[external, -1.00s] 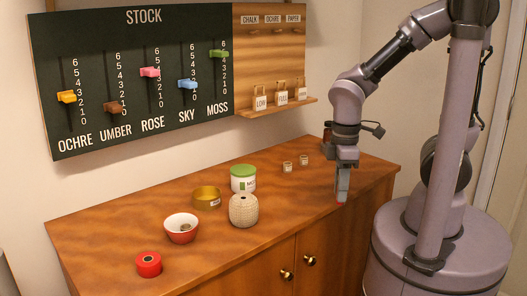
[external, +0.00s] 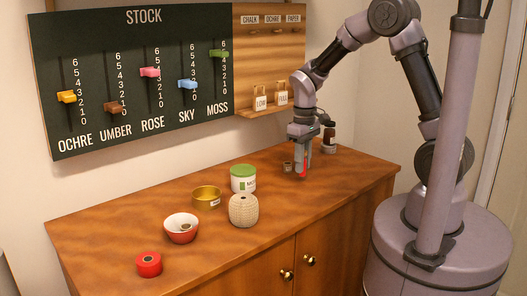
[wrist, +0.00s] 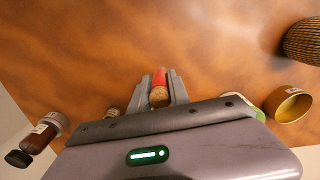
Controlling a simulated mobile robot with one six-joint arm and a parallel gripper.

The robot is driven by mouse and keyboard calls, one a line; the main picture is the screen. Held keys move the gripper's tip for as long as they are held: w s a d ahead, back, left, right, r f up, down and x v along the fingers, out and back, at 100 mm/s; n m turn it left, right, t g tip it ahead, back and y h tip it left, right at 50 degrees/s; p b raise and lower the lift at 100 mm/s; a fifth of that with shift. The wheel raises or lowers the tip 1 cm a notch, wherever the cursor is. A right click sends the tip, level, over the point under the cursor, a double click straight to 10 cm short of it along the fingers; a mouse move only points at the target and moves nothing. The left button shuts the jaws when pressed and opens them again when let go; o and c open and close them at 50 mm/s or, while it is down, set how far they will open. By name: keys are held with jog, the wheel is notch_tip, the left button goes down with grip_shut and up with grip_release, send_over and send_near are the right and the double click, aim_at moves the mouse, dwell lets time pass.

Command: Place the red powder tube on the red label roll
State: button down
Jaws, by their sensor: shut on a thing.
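The red powder tube (wrist: 160,84) is between the two fingers of my gripper (wrist: 162,94) in the wrist view, with a cork-coloured end towards the camera. My gripper (external: 301,165) is shut on it near the back right of the table. The tube shows there as a small red strip (external: 304,168). Whether it touches the table is hard to tell. The red label roll (external: 149,264) sits at the table's front left, with a dark hole in its top. My gripper is far to its right and behind it.
A red and white bowl (external: 181,229), a brass dish (external: 207,198), a green-lidded jar (external: 243,178) and a ribbed beige pot (external: 243,210) stand between the roll and my gripper. A brown bottle (external: 328,137) and a small cup (external: 287,167) are near my gripper.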

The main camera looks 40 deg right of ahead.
jog(key=s+a+r+n+p, duration=0.3)
jog(key=s+a+n+p, duration=0.45)
jog(key=s, duration=0.55)
jog(key=w+a+b, duration=0.1)
jog(key=w+a, duration=0.1)
jog(key=w, duration=0.2)
jog(key=w+a+f+n+b, duration=0.1)
jog(key=w+b, duration=0.1)
jog(key=w, duration=0.3)
jog(key=w+a+f+n+b, duration=0.1)
jog(key=w+a, duration=0.1)
jog(key=w, duration=0.3)
jog(key=shift+w+a+f+b, duration=0.25)
jog(key=shift+a+b, duration=0.1)
jog(key=shift+w+a+f, duration=0.1)
jog(key=shift+w+f, duration=0.05)
jog(key=shift+w, duration=0.1)
notch_tip(320, 180, down, 3)
jog(key=shift+f+b, duration=0.15)
jog(key=shift+b, duration=1)
jog(key=c, duration=1.2)
grip_release()
jog(key=shift+c, duration=0.2)
